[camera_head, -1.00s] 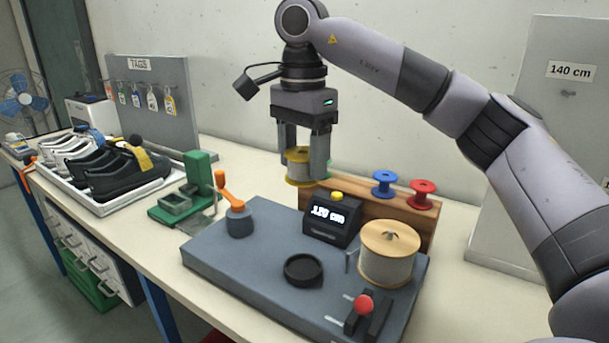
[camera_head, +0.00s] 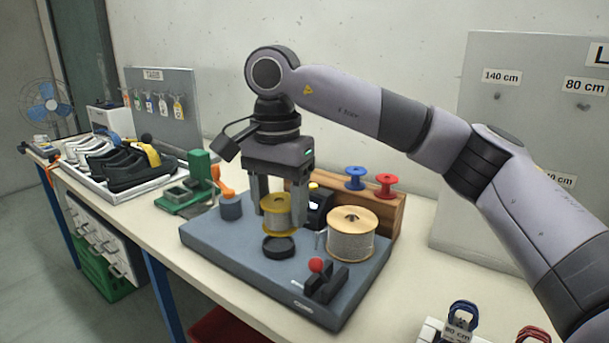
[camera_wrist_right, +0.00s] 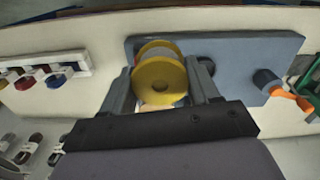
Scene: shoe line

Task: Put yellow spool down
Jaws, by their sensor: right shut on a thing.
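The yellow spool (camera_head: 277,214), with pale cord wound on it, is held upright between the fingers of my right gripper (camera_head: 277,208). It hangs just above the round black dish (camera_head: 279,247) on the grey winding machine's base plate (camera_head: 225,252); whether it touches the dish is hard to tell. In the right wrist view the spool's yellow flange (camera_wrist_right: 160,82) shows between the two fingers (camera_wrist_right: 162,95). My left gripper is in neither view.
A large cord reel (camera_head: 351,238) stands close to the right of the spool. A red-knobbed lever (camera_head: 316,265) is in front. A wooden rack behind holds a blue spool (camera_head: 355,177) and a red spool (camera_head: 387,184). An orange-handled crank (camera_head: 231,207) stands left.

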